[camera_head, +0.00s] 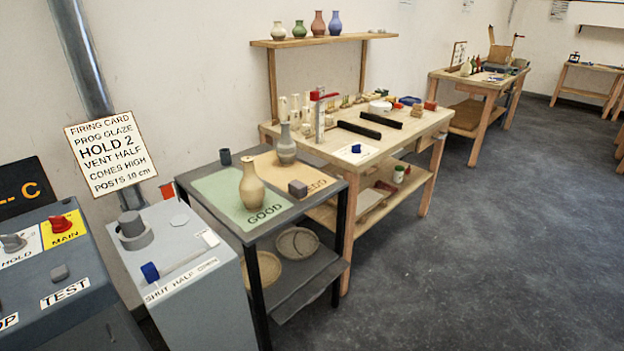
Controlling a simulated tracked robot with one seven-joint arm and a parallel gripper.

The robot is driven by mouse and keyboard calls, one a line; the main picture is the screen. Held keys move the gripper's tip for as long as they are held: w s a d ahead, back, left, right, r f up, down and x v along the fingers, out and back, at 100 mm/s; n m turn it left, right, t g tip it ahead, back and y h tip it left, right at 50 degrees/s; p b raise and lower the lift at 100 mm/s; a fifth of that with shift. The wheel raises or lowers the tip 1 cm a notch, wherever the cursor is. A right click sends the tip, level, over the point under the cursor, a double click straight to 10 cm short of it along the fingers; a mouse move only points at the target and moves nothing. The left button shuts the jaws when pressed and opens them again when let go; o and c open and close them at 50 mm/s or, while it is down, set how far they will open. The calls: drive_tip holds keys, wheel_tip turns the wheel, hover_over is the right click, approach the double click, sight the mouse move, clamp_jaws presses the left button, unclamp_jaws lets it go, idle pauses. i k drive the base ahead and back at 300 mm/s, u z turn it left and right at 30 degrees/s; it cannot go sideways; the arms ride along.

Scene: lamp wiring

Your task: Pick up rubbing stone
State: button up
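A small dark grey-brown block (297,188), which looks like the rubbing stone, lies on the tan mat (318,173) of the dark-framed table. It sits near that table's right front edge. A beige vase (250,184) stands to its left on the green mat (222,187) marked GOOD. A grey vase (286,145) stands behind the block. The block is uncovered and nothing touches it from above. My gripper is not in view.
A dark cup (225,157) stands at the table's back. Round pale items (297,244) lie on its lower shelf. A grey vent box (178,262) with a blue-knobbed lever stands left. A cluttered wooden bench (410,138) adjoins at the right. The floor (460,255) in front is clear.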

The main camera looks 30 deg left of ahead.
sight(299, 190)
drive_tip(key=u, duration=0.35)
drive_tip(key=i, duration=0.9)
drive_tip(key=u, duration=1.1)
drive_tip(key=i, duration=0.7)
drive_tip(key=u, duration=0.45)
drive_tip(key=k, duration=0.85)
drive_tip(key=u, duration=0.2)
drive_tip(key=i, duration=0.85)
drive_tip(key=z, duration=0.1)
